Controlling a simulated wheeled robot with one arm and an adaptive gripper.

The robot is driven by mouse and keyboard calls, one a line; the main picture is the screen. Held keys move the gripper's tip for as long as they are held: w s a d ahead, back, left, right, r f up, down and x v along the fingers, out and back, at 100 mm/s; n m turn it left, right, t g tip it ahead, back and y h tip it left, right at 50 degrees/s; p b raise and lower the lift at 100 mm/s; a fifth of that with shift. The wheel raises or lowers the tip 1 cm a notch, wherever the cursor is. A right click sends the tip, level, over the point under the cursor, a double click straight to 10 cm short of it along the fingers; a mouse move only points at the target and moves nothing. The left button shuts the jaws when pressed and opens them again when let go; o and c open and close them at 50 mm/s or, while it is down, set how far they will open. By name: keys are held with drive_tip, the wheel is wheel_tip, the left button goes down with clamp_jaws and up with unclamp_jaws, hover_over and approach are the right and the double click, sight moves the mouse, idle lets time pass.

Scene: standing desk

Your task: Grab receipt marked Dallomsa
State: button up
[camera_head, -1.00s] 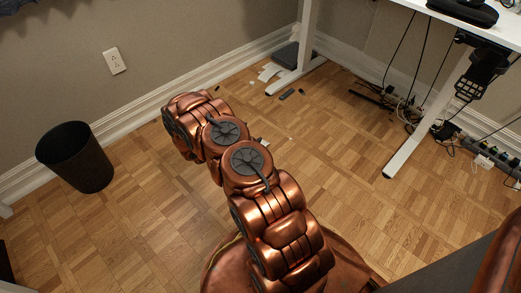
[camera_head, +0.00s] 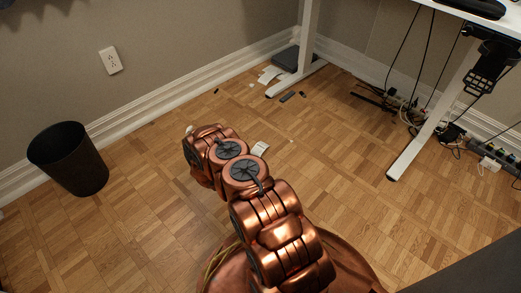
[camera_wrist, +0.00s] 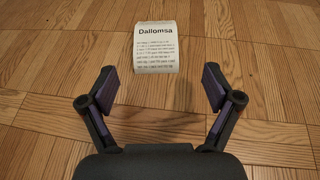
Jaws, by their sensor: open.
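The receipt marked Dallomsa (camera_wrist: 155,50) lies on the wood floor in the upper middle of the wrist view, its printed side up. Its near end looks curled. My gripper (camera_wrist: 160,85) is open and empty, with its two fingers apart. The receipt shows just beyond the gap between the fingertips, not touched by them. In the head view a small white paper (camera_head: 260,149) shows just to the right of my arm and seems to be this receipt. My arm hides the gripper in that view.
A black bin (camera_head: 68,160) stands at left by the wall. Cables and a power strip (camera_head: 495,153) are at right. The floor around the receipt is mostly clear.

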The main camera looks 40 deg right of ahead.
sight(257, 152)
drive_tip(key=b+x, duration=0.1)
drive_tip(key=x, duration=0.1)
drive_tip(key=b+x, duration=0.1)
drive_tip(key=shift+w+d+f+b, duration=0.25)
drive_tip(key=shift+f+b, duration=0.15)
drive_tip(key=shift+f, duration=0.05)
drive_tip(key=shift+w+d, duration=0.1)
drive_tip(key=shift+d, duration=0.35)
drive_tip(key=c, duration=0.8)
